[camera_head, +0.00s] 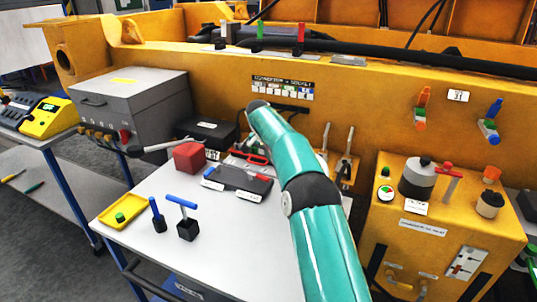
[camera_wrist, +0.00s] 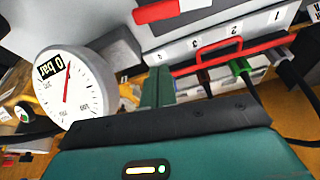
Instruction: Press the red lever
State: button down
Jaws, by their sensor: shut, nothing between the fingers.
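Several red handles show, and I cannot tell for certain which is the red lever. In the wrist view, a red bar (camera_wrist: 170,10) lies on a pale grey body with numbered labels, and a thin red handle (camera_wrist: 222,50) runs below it. In the head view, a red T-handle (camera_head: 450,176) stands on the yellow cabinet, and a red upright handle (camera_head: 301,34) stands on top of the yellow casting. My gripper (camera_wrist: 158,80) is shut and empty, its dark green fingers just below and left of the thin red handle. The arm hides it in the head view.
A round gauge (camera_wrist: 75,88) reading 0 bar is close at left in the wrist view. The white table (camera_head: 150,215) bears a red cube (camera_head: 189,156), a dark labelled box (camera_head: 238,181), a blue T-handle (camera_head: 186,222) and a yellow tray (camera_head: 110,221).

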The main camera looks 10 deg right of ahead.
aim_at(258, 176)
jog(key=x, duration=0.6)
jog(key=shift+f, duration=0.15)
jog(key=shift+s+a+r, duration=0.35)
jog(key=shift+s+a, duration=0.3)
jog(key=shift+s+a+f, duration=0.15)
jog(key=shift+s+a, duration=0.55)
jog(key=shift+s, duration=0.05)
